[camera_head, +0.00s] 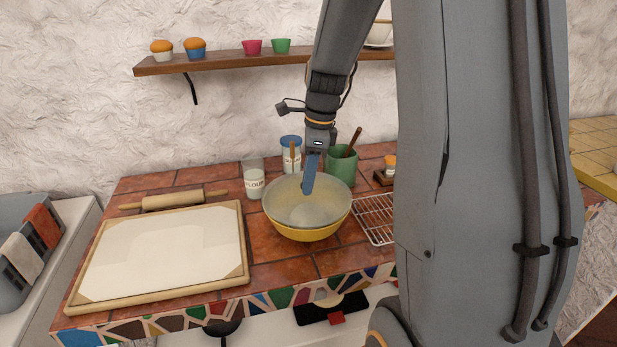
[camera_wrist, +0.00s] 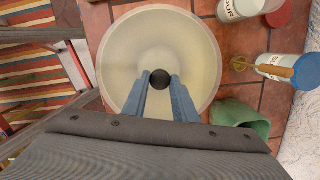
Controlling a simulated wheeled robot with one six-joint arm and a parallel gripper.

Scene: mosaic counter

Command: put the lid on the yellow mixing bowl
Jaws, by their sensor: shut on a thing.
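The yellow mixing bowl (camera_head: 305,232) stands on the tiled counter between the pastry board and the wire rack. A pale, see-through lid (camera_head: 290,197) lies over the bowl's top; whether it sits fully on the rim I cannot tell. In the wrist view the round lid (camera_wrist: 198,62) covers the bowl from above, with a dark knob (camera_wrist: 160,79) at its middle. My gripper (camera_head: 308,190) reaches down over the bowl. In the wrist view its two blue fingers (camera_wrist: 160,88) are shut on the knob.
Behind the bowl stand a flour jar (camera_head: 254,180), a blue-lidded jar (camera_head: 291,152) and a green crock (camera_head: 342,166). A wire rack (camera_head: 376,218) lies at the right. The pastry board (camera_head: 241,262) and rolling pin (camera_head: 172,201) take up the left.

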